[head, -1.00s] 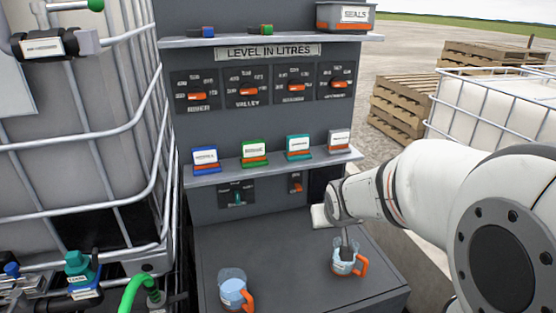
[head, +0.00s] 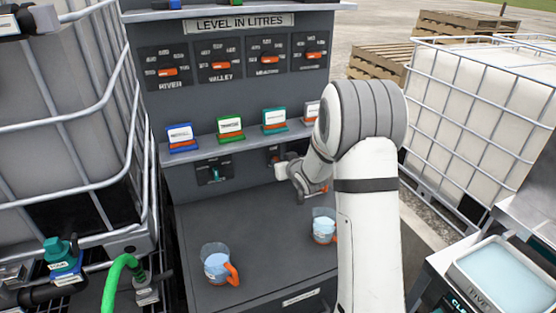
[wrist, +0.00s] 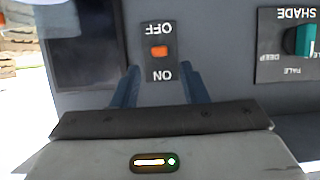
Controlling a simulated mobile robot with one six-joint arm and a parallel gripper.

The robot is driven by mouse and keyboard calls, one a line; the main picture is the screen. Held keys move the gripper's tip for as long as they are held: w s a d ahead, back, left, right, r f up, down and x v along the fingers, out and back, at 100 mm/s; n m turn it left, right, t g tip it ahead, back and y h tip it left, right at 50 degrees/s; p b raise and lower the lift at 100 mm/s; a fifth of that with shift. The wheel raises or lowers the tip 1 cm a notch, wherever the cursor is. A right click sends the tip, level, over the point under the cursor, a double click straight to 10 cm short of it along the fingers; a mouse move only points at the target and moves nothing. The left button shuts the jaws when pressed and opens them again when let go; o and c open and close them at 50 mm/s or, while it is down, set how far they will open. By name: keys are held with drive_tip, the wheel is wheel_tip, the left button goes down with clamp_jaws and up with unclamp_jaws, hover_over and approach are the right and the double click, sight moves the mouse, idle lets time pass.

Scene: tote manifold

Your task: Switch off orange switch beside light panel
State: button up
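The orange switch (wrist: 158,51) sits on a dark plate marked OFF and ON, which appears upside down in the wrist view. Its small orange rocker lies between the two words; its exact setting is hard to tell. A dark rectangular panel (wrist: 85,45), likely the light panel, is beside the plate on the left in the wrist view. My gripper (wrist: 160,86) is open and empty, its two fingers apart on either side of the plate's ON end. In the head view, my gripper (head: 287,172) is close to the switch plate (head: 273,154) and partly covers it.
A SHADE dial (wrist: 304,41) is on the right in the wrist view. Two jugs of pale liquid, one left (head: 217,265) and one right (head: 323,228), stand on the worktop (head: 265,215) below. A shelf with several coloured card holders (head: 230,128) overhangs the switch.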

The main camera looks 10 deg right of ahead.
sight(276, 159)
drive_tip(key=shift+p+x, duration=0.3)
drive_tip(key=shift+x, duration=1.7)
drive_tip(key=shift+c, duration=0.2)
clamp_jaws()
